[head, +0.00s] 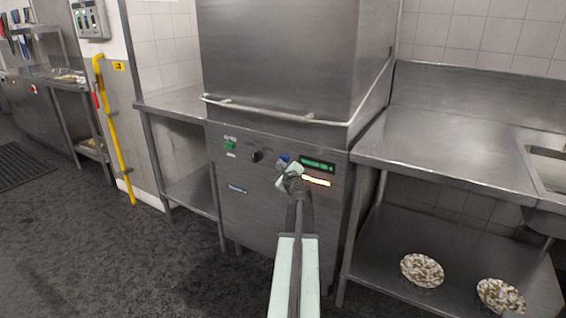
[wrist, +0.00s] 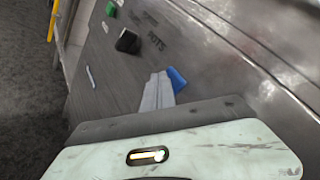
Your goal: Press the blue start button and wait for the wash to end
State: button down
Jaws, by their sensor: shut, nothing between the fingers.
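The dishwasher (head: 265,220) is a steel hood machine in the middle of the head view, with its hood (head: 285,60) down. The blue start button (head: 284,159) is on its front panel, left of a green-lit display (head: 317,165). In the wrist view the shut fingertips (wrist: 157,85) sit right beside the blue button (wrist: 177,79). I cannot tell whether they touch it.
A green button (head: 230,144) and a black knob (head: 257,156) are left of the blue button. Steel counters flank the machine; the right one (head: 440,130) has a lower shelf with two speckled plates (head: 422,270). A yellow pipe (head: 114,130) stands left. Floor is clear at left.

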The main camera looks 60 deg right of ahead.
dwell(0.5)
jog(key=shift+a, duration=0.8)
jog(key=a, duration=0.5)
dwell(0.7)
